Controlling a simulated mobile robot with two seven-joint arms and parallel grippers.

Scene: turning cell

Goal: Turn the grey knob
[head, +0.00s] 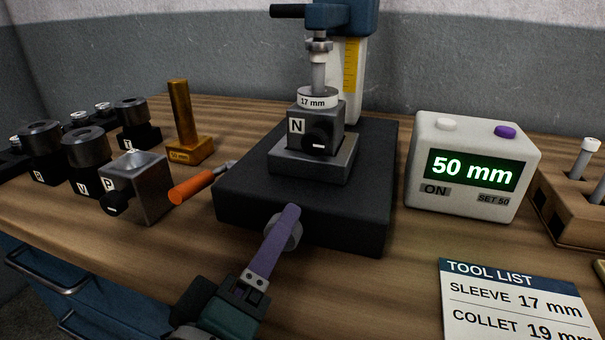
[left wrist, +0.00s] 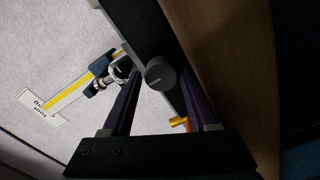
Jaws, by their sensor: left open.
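The grey knob (head: 294,236) is a round disc on the front face of the black base (head: 340,230) of the press. My left gripper (head: 290,212) is in front of it, its purple finger partly covering the knob in the head view. In the left wrist view the knob (left wrist: 161,74) shows as a dark round disc with a light mark, between the two open fingers and near their tips. The left gripper (left wrist: 160,88) has nothing gripped. Whether a finger touches the knob cannot be told. My right gripper is in neither view.
The press holds a grey block (head: 330,125) marked N with a 17 mm sleeve above. An orange-handled tool (head: 192,187) and a grey block (head: 150,190) lie left of the base. A 50 mm display box (head: 425,200) and tool list (head: 515,305) are right.

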